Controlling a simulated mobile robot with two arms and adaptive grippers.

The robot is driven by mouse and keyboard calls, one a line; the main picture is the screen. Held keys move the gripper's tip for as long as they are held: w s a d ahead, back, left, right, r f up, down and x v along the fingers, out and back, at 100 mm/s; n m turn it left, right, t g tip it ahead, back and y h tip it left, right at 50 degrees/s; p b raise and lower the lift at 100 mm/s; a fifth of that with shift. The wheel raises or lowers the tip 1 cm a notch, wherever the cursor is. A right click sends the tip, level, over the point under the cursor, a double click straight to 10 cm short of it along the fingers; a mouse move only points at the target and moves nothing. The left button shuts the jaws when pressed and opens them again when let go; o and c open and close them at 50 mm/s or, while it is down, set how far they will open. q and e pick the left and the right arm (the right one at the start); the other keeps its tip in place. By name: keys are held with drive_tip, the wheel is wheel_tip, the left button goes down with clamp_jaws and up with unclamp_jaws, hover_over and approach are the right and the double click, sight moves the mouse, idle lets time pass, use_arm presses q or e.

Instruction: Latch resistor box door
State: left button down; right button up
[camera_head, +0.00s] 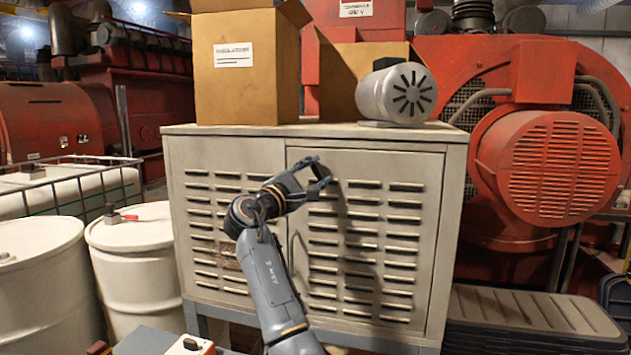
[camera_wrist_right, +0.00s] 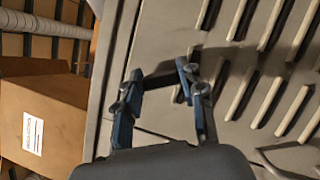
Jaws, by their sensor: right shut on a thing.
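The resistor box (camera_head: 225,165) is a grey louvered cabinet in the middle of the head view. Its right-hand door (camera_head: 365,165) looks flush with the frame, though a small gap is hard to judge. My right gripper (camera_head: 318,178) is at the upper left of this door, close to its face. In the right wrist view, my right gripper (camera_wrist_right: 160,95) has its two fingers around a small dark latch piece (camera_wrist_right: 162,80) near the door edge; the fingers and shadow partly hide it. The louvers (camera_wrist_right: 250,75) show beside it. My left gripper is not in view.
An open cardboard box (camera_head: 232,85) and a grey cylindrical motor (camera_head: 395,95) stand on the cabinet top. White drums (camera_head: 135,265) stand at left. A red blower (camera_head: 545,165) and stacked dark mats (camera_head: 530,315) are at right.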

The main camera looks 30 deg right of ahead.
drive_tip(key=m+g+y, duration=0.1)
drive_tip(key=m, duration=0.5)
drive_tip(key=shift+g+y+p, duration=0.3)
drive_tip(key=shift+g+y, duration=0.1)
drive_tip(key=shift+m, duration=0.4)
drive_tip(key=o, duration=1.2)
drive_tip(key=shift+c, duration=0.2)
drive_tip(key=v, duration=1.2)
drive_tip(key=shift+w, duration=0.1)
